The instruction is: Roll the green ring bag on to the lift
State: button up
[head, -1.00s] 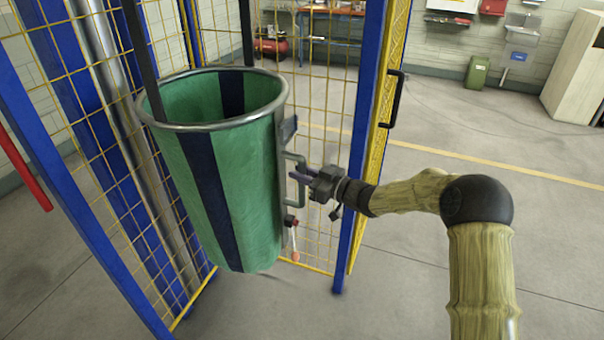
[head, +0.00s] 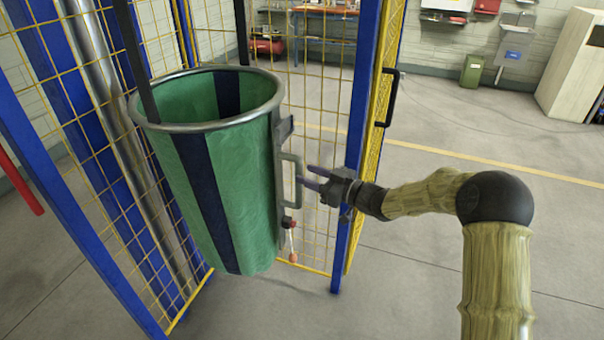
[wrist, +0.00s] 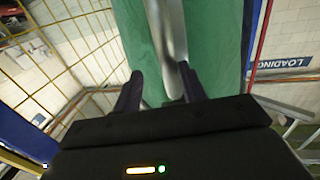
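The green ring bag (head: 190,180) is a tall green bag with dark blue stripes and a metal ring at its rim. It hangs upright from black straps beside the mesh panels. A grey handle (head: 298,182) stands out on its right side. My gripper (head: 308,177) is open at the handle's right, with its fingers spread. In the wrist view the handle (wrist: 166,40) runs down between the two finger tips (wrist: 163,82), with the green cloth behind. I cannot tell whether a finger touches it. I cannot tell which structure is the lift.
Blue posts (head: 358,130) and yellow mesh panels (head: 320,90) enclose the bag at the left, back and right. A yellow gate with a black pull (head: 388,98) stands close behind my gripper. The concrete floor (head: 470,130) at the right is clear.

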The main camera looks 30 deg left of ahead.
jog(key=s+d+b, duration=0.1)
jog(key=d, duration=1.2)
jog(key=shift+s+d+b, duration=0.25)
jog(key=shift+d+b, duration=0.1)
jog(key=shift+d, duration=0.05)
jog(key=w+d+r+m+t+h+p, duration=0.1)
jog(key=w+d+m+t+h+p, duration=0.25)
jog(key=d+m+t+h, duration=0.5)
jog(key=s+d+m+g+h+p, duration=0.1)
jog(key=s+d+h, duration=0.15)
jog(key=d, duration=0.35)
jog(key=s+d+m+g+h, duration=0.1)
jog(key=s+d+h, duration=0.15)
jog(key=d, duration=0.35)
jog(key=s+d+m+g+h+p, duration=0.1)
jog(key=s+d+m+g+h, duration=0.1)
jog(key=s, duration=0.8)
jog(key=s+d+m+g+h+p, duration=0.1)
jog(key=s+d+m+g+h, duration=0.1)
jog(key=s+d+m+g, duration=0.2)
jog(key=s+d, duration=0.3)
jog(key=s, duration=0.3)
jog(key=shift+f, duration=0.3)
